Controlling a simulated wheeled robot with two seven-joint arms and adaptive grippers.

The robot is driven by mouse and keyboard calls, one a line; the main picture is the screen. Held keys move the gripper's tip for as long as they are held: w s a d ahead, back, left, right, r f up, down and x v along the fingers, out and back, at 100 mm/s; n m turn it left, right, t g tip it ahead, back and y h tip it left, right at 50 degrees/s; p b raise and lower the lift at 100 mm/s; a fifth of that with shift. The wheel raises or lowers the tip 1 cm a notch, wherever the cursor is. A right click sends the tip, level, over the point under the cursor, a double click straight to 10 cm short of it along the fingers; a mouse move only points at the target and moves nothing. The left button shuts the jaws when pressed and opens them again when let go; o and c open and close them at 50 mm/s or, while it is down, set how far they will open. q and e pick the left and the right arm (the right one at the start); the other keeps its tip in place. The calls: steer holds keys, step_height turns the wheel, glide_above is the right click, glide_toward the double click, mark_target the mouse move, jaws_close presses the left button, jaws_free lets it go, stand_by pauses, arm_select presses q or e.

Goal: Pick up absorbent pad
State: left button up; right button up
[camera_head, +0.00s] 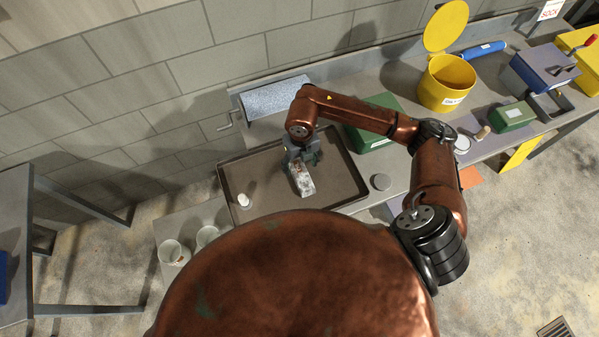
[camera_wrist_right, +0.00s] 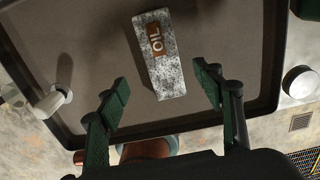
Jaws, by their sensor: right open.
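The absorbent pad (camera_head: 306,186) is a speckled grey block lying in a dark tray (camera_head: 346,185) on the bench. In the right wrist view the pad (camera_wrist_right: 172,80) shows a brown label reading "OIL". My right gripper (camera_head: 303,160) is over the tray at the pad's far end in the head view. In the right wrist view the right gripper (camera_wrist_right: 162,90) is open, its green fingers apart on either side of the pad's near end. I cannot tell how high the fingers are above the tray. My left gripper is not in view.
A small white cylinder (camera_head: 243,200) stands in the tray's left part. Glass jars (camera_head: 174,252) stand at the left front. A blue-grey speckled roll (camera_head: 270,92), a green box (camera_head: 372,132) and a yellow bucket (camera_head: 446,84) are behind and right.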

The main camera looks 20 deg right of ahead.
mark_target(302, 175)
steer(key=f, duration=0.7)
steer(key=shift+d+f+p, duration=0.2)
steer(key=shift+f+p, duration=0.1)
steer(key=shift+p, duration=0.05)
steer(key=shift+c, duration=0.3)
steer(key=c, duration=1.2)
steer(key=shift+r, duration=0.1)
